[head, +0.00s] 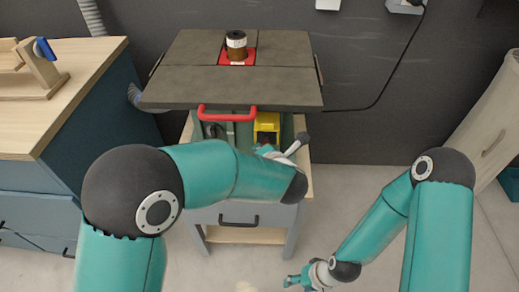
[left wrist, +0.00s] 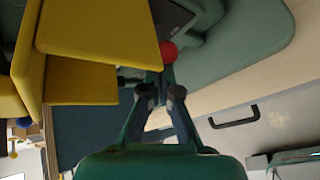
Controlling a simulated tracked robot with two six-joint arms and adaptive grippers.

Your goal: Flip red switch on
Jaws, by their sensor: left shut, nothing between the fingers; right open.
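A small red rounded part (left wrist: 168,51), which looks like the red switch, shows in the left wrist view beside a yellow flap (left wrist: 98,38). My left gripper (left wrist: 164,76) is shut and empty, its fingertips just short of the red part; I cannot tell whether they touch. In the head view the yellow housing (head: 266,126) is on the machine's front under the tabletop, and my left forearm hides much of the area below it. The switch cannot be made out there. My right gripper (head: 302,279) is open and empty, low over the floor.
The machine's dark tabletop (head: 195,85) overhangs the front, with a red bar handle (head: 228,115) just under its edge. A wooden-topped bench (head: 75,75) stands at the left. A beige upright object (head: 490,115) leans at the right. The floor at front right is clear.

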